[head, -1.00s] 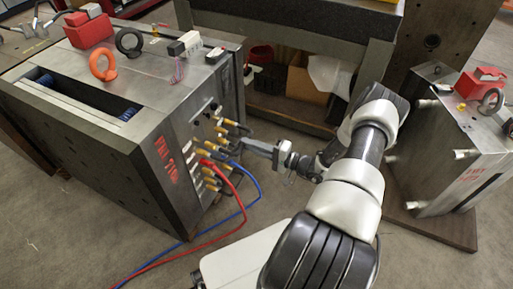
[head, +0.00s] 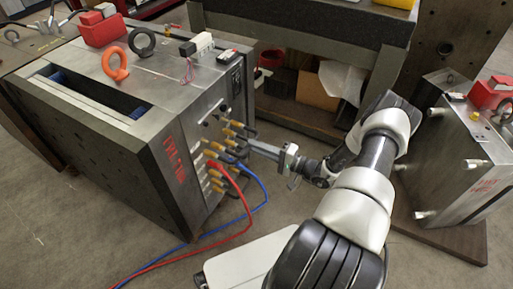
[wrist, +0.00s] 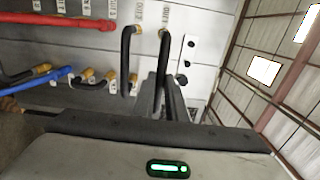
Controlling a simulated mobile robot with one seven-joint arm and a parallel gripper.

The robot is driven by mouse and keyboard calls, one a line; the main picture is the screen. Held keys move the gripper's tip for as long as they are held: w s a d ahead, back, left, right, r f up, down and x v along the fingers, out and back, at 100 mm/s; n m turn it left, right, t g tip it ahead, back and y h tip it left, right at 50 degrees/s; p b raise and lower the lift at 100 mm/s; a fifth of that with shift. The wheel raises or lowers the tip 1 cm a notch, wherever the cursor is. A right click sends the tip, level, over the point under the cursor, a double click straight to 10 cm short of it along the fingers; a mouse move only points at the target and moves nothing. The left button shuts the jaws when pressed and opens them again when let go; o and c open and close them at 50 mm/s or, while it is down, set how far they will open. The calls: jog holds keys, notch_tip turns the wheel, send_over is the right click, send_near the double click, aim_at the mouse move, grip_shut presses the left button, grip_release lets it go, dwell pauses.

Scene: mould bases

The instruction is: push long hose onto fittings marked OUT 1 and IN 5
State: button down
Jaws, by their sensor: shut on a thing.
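The steel mould base (head: 100,150) stands on the left in the head view, with brass-coloured fittings (head: 228,132) on its side face. My gripper (head: 256,147) reaches that face from the right. In the wrist view my gripper (wrist: 172,100) is shut on a black hose (wrist: 160,68).
A shorter black hose loop (wrist: 126,60) hangs close left of the held hose. Red (head: 242,200) and blue (head: 263,190) hoses run from the face to the floor. A second mould (head: 455,160) stands at the right, and a workbench (head: 300,50) behind.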

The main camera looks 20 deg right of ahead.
jog(key=shift+b+x, duration=0.8)
jog(key=shift+x, duration=0.9)
dwell(1.7)
jog(key=shift+w+a, duration=0.2)
jog(key=c, duration=1.3)
grip_release()
jog(key=shift+f, duration=0.1)
jog(key=shift+d, duration=0.1)
jog(key=v, duration=0.7)
